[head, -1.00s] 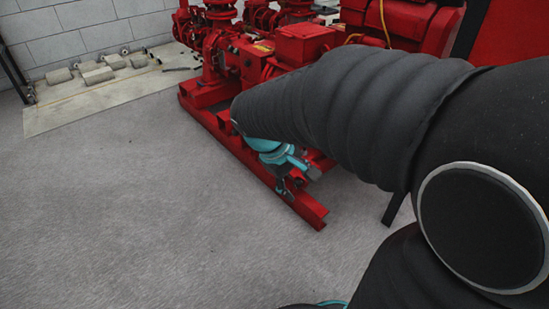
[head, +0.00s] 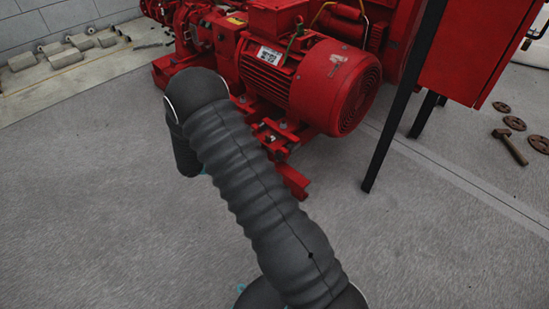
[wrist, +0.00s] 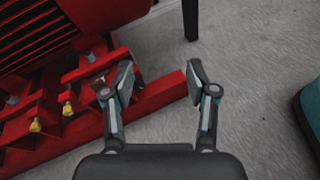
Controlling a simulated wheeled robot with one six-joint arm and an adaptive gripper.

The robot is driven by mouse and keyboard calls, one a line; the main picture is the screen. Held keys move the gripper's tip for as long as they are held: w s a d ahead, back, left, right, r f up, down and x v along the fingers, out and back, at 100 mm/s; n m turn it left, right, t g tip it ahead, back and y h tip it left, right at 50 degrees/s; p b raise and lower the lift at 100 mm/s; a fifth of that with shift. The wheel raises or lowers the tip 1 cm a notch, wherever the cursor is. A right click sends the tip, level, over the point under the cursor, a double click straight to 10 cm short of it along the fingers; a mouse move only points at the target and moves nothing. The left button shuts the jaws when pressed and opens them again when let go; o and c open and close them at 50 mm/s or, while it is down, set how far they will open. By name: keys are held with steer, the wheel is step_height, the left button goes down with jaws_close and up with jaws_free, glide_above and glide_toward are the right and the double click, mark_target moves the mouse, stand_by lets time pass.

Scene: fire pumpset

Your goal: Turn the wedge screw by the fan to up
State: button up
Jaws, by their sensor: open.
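The red motor (head: 305,85) has its round fan end (head: 345,95) facing right, above the red base rail (head: 292,180). In the wrist view, yellow-tipped screws (wrist: 68,108) and grey bolts (wrist: 90,56) show on the red feet and rail (wrist: 158,92) below the motor. I cannot tell for certain which is the wedge screw by the fan; the left finger partly covers the mount nearest the rail's end. My gripper (wrist: 160,78) is open and empty, its fingers spread over the rail's end. In the head view my arm hides the gripper.
A red cabinet (head: 470,50) on black legs (head: 405,95) stands right of the motor. A hammer (head: 510,146) and several rusty handwheels (head: 514,122) lie on the floor at right. Grey floor (head: 90,210) is free at left and in front.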

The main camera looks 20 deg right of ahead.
mark_target(276, 158)
steer(key=w+a+f+n+t+h+p, duration=0.1)
steer(key=w+a+f+n+t+h, duration=0.15)
steer(key=f+n+t, duration=0.85)
steer(key=w+d+f+m+g, duration=0.1)
steer(key=d, duration=0.3)
steer(key=w+d+f+m+g, duration=0.1)
steer(key=w+d+g, duration=0.1)
steer(key=d, duration=0.2)
steer(key=w+d+f+m+g, duration=0.1)
steer(key=w+d+f+g, duration=0.1)
steer(key=d, duration=0.2)
steer(key=shift+w+d+y, duration=0.2)
steer(key=shift+y, duration=0.05)
jaws_close()
steer(key=shift+m, duration=0.4)
